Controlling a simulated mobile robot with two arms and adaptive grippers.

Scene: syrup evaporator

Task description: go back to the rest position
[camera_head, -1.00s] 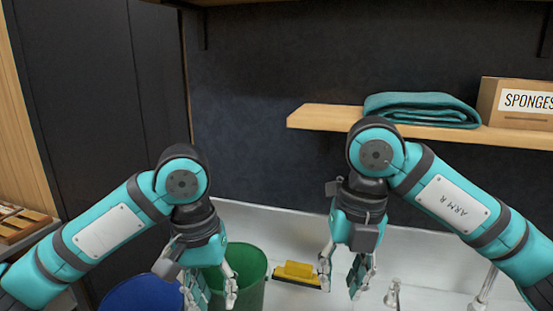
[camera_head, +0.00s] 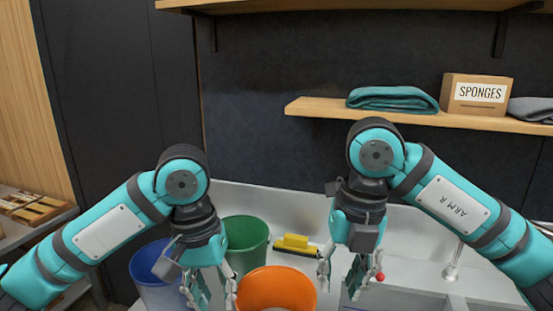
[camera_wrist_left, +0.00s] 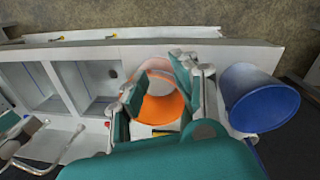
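My left gripper (camera_head: 209,290) hangs downward in the head view, between a blue bucket and an orange bucket. In the left wrist view its two fingers (camera_wrist_left: 158,88) are spread, with nothing between them but the orange bucket farther below. My right gripper (camera_head: 340,277) also hangs downward, right of the orange bucket, above the sink counter. Its fingers are apart and I see nothing held in them.
A blue bucket (camera_head: 152,270), a green bucket (camera_head: 245,240) and an orange bucket (camera_head: 278,287) stand below the arms. A yellow brush (camera_head: 295,243) lies behind them. A shelf (camera_head: 310,107) holds folded teal cloth (camera_head: 392,99) and a sponge box (camera_head: 475,95). A faucet (camera_head: 453,262) stands right.

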